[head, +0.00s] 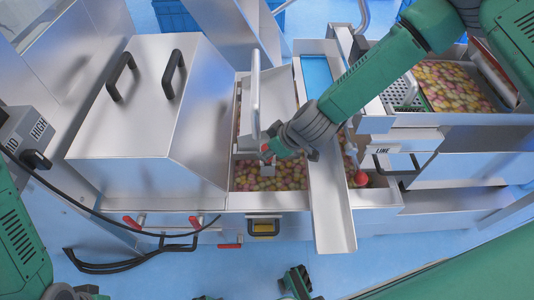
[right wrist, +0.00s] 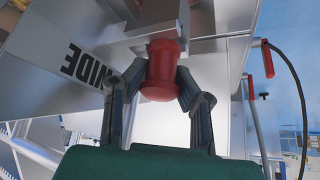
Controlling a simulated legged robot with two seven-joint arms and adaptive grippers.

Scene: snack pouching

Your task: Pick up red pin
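The red pin (right wrist: 161,72) sits in the right wrist view with its wider head toward the camera, its far end against a metal block (right wrist: 152,35). The fingers of my right gripper (right wrist: 162,80) lie against both sides of the pin and appear closed on it. In the head view my right gripper (head: 272,149) reaches down over the pouching machine, with a small bit of red at its tip; the fingers hide most of the pin there. Dark finger-like parts of my left gripper (head: 296,283) show at the bottom edge, too cut off to read.
A sloping metal chute (head: 331,205) stands right of the gripper. A bin of colourful snacks (head: 270,177) lies below. Another red knob (head: 361,178) is right of the chute. A large metal cover (head: 150,110) with black handles stands left. A WIDE label (right wrist: 84,66) is near the pin.

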